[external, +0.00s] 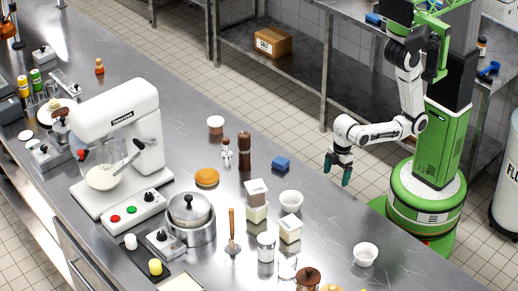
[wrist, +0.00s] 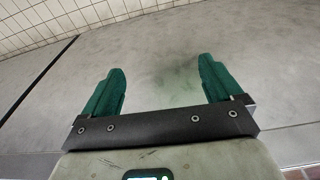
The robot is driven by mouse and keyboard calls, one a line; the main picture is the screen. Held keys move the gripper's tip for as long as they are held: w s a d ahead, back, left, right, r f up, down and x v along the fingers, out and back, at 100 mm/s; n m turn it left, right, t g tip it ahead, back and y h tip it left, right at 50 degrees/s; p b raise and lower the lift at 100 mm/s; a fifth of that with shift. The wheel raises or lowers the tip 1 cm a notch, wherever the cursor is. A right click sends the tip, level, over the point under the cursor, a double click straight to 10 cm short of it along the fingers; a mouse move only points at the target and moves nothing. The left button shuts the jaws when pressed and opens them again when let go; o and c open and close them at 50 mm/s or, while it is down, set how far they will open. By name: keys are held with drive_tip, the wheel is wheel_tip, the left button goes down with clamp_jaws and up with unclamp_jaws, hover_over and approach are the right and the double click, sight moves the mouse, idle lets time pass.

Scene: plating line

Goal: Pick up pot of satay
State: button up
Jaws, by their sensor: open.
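My gripper (external: 338,171) hangs at the right edge of the steel counter in the external view, fingers pointing down. In the wrist view its two green fingers (wrist: 161,68) are spread apart with nothing between them. No pot shows in the wrist view, only bare grey surface and tiles.
The counter's far-middle stretch is mostly clear.

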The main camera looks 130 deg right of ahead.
drive_tip(key=w+d+r+t+p, duration=0.1)
drive_tip(key=w+d+r+t, duration=0.1)
drive_tip(key=w+d, duration=0.3)
drive_tip(key=t+b, duration=0.4)
drive_tip(key=t, duration=0.5)
approach(218, 119)
drive_tip(key=shift+w+a+f, duration=0.1)
drive_tip(key=shift+f, duration=0.4)
drive_tip(key=shift+w+r, duration=0.2)
drive_tip(key=shift+r, duration=0.1)
drive_tip(key=shift+w, duration=0.25)
drive_tip(key=p+x, duration=0.2)
drive_tip(key=x, duration=0.8)
drive_tip(key=shift+w+f, duration=0.1)
drive_tip(key=shift+f, duration=0.05)
